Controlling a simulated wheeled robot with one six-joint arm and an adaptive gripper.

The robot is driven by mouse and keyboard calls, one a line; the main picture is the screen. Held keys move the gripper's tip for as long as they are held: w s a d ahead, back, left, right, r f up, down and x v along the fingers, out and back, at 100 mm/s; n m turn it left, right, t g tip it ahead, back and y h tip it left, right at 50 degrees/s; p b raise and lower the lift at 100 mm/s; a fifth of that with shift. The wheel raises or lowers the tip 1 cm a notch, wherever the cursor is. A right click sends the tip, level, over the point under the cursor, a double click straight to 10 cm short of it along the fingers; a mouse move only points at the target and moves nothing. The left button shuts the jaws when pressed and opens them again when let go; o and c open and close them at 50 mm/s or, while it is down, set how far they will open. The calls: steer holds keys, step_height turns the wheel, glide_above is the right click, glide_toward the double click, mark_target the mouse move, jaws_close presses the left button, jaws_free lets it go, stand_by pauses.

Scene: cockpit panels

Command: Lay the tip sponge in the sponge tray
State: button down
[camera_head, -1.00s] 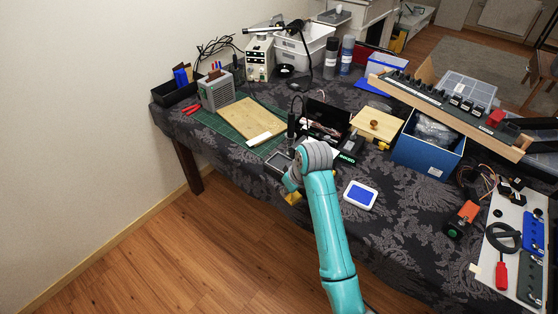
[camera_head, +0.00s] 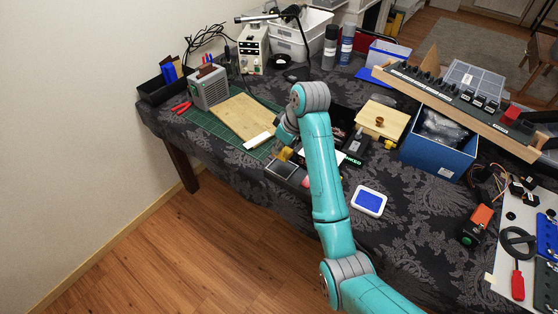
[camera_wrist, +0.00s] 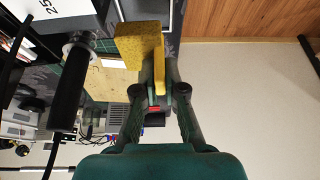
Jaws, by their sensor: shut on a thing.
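The yellow tip sponge (camera_wrist: 138,45) is pinched between the fingers of my gripper (camera_wrist: 158,88) in the wrist view. In the head view, the sponge (camera_head: 284,154) shows as a small yellow patch beside my gripper (camera_head: 281,147), which is mostly hidden by my wrist. A dark rectangular tray (camera_head: 281,172) with a grey inside, probably the sponge tray, sits at the front table edge just below the sponge in the picture. Part of a pale-rimmed tray (camera_wrist: 166,18) shows beside the sponge in the wrist view. The sponge looks held above the tray; the gap is unclear.
A green mat with a wooden board (camera_head: 244,118) lies to the left. A white-rimmed blue pad (camera_head: 369,201) lies to the right on the dark cloth. A blue box (camera_head: 437,150) and a wooden-lidded box (camera_head: 382,120) stand behind. A dark cylinder (camera_wrist: 68,90) is close by in the wrist view.

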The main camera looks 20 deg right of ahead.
mark_target(280, 159)
steer(key=shift+f, duration=3.2)
steer(key=shift+f, duration=0.1)
steer(key=c, duration=1.3)
jaws_free()
steer(key=shift+o, duration=0.2)
